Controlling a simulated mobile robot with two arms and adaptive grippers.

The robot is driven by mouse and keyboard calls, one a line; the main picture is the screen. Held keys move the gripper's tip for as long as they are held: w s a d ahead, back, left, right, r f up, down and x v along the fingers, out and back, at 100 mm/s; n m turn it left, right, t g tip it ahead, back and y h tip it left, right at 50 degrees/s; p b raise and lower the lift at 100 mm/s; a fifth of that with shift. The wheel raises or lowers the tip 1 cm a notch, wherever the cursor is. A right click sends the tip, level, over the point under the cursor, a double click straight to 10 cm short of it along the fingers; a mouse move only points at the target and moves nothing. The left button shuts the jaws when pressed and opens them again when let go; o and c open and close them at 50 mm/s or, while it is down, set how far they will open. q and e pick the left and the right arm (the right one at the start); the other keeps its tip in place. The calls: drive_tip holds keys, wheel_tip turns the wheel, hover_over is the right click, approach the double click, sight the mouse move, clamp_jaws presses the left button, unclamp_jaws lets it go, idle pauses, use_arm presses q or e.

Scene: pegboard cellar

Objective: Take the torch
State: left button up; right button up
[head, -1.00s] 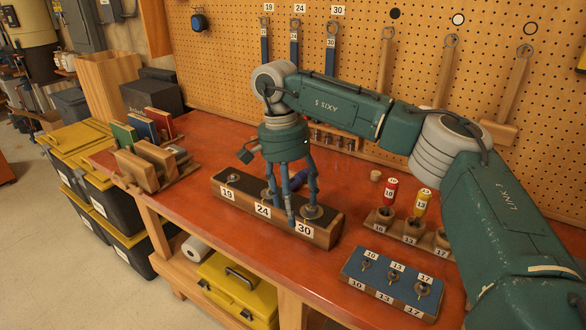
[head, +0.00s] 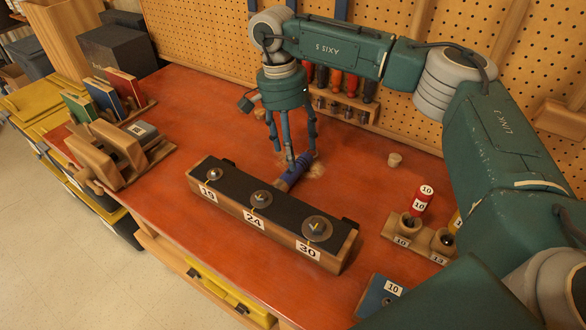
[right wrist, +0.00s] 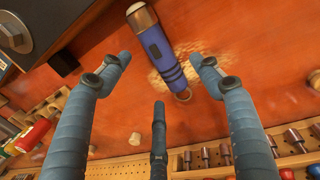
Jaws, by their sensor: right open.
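The torch (head: 296,171) is a blue cylinder with a metal end, lying on the red-brown bench behind the wooden block with numbered studs. In the right wrist view the torch (right wrist: 157,49) shows whole, with a ring at its lower end. My right gripper (head: 289,152) is above the torch, its fingers pointing down and partly in front of it. In the right wrist view its fingers are spread and empty, with the torch beyond them, between the two side fingers. My left gripper is not in view.
The block marked 19, 24, 30 (head: 232,214) stands in front of the torch. A rack of screwdrivers (head: 340,106) stands behind, against the pegboard. A small cork-like piece (head: 394,160) and a red numbered bottle (head: 421,199) are to the right. A wooden book holder (head: 110,158) is at left.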

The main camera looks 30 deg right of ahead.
drive_tip(key=shift+d+f, duration=0.1)
drive_tip(key=shift+f, duration=0.25)
drive_tip(key=f+p, duration=0.1)
drive_tip(key=f, duration=0.1)
drive_tip(key=s+f+p, duration=0.1)
drive_tip(key=f, duration=0.2)
drive_tip(key=shift+d, duration=0.15)
drive_tip(key=shift+f, duration=0.1)
drive_tip(key=c, duration=1.4)
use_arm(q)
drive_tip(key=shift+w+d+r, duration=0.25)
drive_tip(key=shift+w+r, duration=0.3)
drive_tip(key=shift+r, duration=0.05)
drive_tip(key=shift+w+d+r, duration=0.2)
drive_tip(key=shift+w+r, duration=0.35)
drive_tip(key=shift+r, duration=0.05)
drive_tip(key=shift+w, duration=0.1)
